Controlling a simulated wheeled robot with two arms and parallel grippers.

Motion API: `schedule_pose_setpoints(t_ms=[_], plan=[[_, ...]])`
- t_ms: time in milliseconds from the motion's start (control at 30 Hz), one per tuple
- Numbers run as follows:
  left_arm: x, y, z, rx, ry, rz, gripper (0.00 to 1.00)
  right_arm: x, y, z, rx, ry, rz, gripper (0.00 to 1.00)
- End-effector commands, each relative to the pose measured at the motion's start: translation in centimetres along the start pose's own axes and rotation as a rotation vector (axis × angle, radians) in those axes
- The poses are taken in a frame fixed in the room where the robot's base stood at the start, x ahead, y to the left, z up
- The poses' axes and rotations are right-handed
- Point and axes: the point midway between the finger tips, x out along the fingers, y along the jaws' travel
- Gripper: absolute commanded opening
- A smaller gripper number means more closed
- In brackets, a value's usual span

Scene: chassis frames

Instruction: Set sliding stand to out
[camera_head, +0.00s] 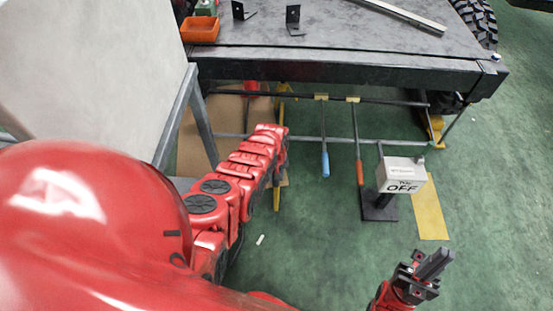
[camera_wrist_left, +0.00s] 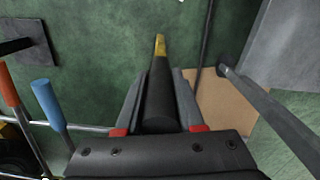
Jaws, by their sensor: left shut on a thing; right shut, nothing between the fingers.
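A light box marked OFF (camera_head: 401,174) sits on a dark post above a black base plate (camera_head: 380,206). I cannot tell which part is the sliding stand. The base plate also shows at the upper left of the left wrist view (camera_wrist_left: 32,46). My left arm reaches under the workbench; its gripper is hidden behind the arm in the head view. In the left wrist view my left gripper (camera_wrist_left: 160,95) is shut on a black rod (camera_wrist_left: 159,103), with a yellow strip (camera_wrist_left: 160,45) beyond it. My right gripper (camera_head: 440,262) is shut and empty at the lower right.
The dark workbench (camera_head: 330,60) spans the top. Rods with a blue handle (camera_head: 325,163) and a red handle (camera_head: 360,173) stand below its front. A yellow floor plate (camera_head: 429,208) lies beside the box. An orange bin (camera_head: 200,30) is on the bench. Green floor is open in front.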

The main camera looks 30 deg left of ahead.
Motion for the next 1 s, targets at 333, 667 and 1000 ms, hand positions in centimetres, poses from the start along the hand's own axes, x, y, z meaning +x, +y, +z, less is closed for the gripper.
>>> schedule_pose_setpoints(t_ms=[333, 667, 1000], plan=[[-0.4, -0.9, 5.6, 0.003, -0.009, 0.000, 0.00, 6.6, 0.3, -1.1, 0.000, 0.000, 0.000, 0.00], [0.1, -1.1, 6.3, 0.003, -0.008, 0.000, 0.00, 6.8, 0.3, -1.1, 0.000, 0.000, -0.001, 0.00], [0.0, -1.2, 6.2, 0.002, -0.005, -0.001, 0.67, 6.8, 0.3, -1.1, 0.000, -0.001, -0.001, 0.00]])
